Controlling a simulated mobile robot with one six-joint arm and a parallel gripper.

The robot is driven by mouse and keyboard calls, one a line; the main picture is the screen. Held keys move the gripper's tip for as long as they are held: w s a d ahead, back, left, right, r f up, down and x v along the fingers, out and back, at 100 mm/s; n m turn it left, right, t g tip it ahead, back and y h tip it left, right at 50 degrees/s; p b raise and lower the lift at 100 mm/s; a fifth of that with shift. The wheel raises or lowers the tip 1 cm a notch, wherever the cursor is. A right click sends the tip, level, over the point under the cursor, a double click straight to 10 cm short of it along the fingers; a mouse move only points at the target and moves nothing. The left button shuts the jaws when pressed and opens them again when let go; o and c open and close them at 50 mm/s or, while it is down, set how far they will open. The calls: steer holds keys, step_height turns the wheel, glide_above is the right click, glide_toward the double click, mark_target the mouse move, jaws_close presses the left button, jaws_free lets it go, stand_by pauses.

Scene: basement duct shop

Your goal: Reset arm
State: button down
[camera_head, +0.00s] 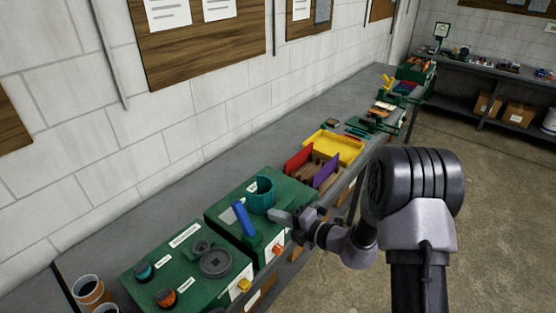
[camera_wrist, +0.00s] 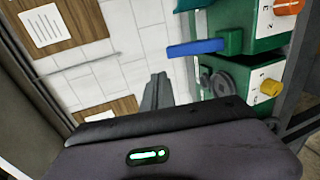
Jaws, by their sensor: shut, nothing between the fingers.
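My gripper (camera_head: 283,218) is shut and empty. In the head view it reaches left over the long grey workbench, above or beside the second green box (camera_head: 222,226). A blue lever (camera_head: 243,219) and a teal ring-shaped part (camera_head: 262,194) are on that box, close to the fingertips. The wrist view is turned on its side; there my gripper's fingers (camera_wrist: 156,93) point toward the white block wall, with the blue lever (camera_wrist: 195,48) to their right. I cannot tell the exact gap between the gripper and the box.
A nearer green box (camera_head: 190,272) carries knobs and a grey dial. Two cups (camera_head: 88,288) stand at the bench's near end. A yellow tray (camera_head: 335,148) and red and purple dividers lie farther along. Concrete floor (camera_head: 480,210) is open at right; another bench stands at the back.

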steer(key=s+a+r+n+g+b, duration=0.1)
steer(key=s+a+n+g+b, duration=0.15)
steer(key=s+n+b, duration=0.45)
steer(key=s+a+n+g+b, duration=0.1)
steer(key=s+n+g+b, duration=0.2)
steer(key=s+n+b, duration=0.35)
steer(key=s+d+f+n+g+h+b, duration=0.1)
steer(key=s+d+f+n+h+b, duration=0.15)
steer(key=s+n, duration=0.35)
steer(key=s+d+f+n+g+h+b, duration=0.1)
steer(key=s+f+n+b, duration=0.1)
steer(key=s+n+b, duration=0.4)
steer(key=s+d+f+n+t+h+b, duration=0.2)
steer(key=d+n+h, duration=0.1)
steer(key=d+n, duration=0.2)
steer(key=s+d+f+n+t+h+b, duration=0.2)
steer(key=s+d+f+n+h+b, duration=0.1)
steer(key=d+n, duration=0.3)
steer(key=shift+s+f+n+h+b, duration=0.25)
steer(key=shift+s+n+h+b, duration=0.1)
steer(key=shift+n, duration=0.9)
steer(key=shift+d, duration=0.1)
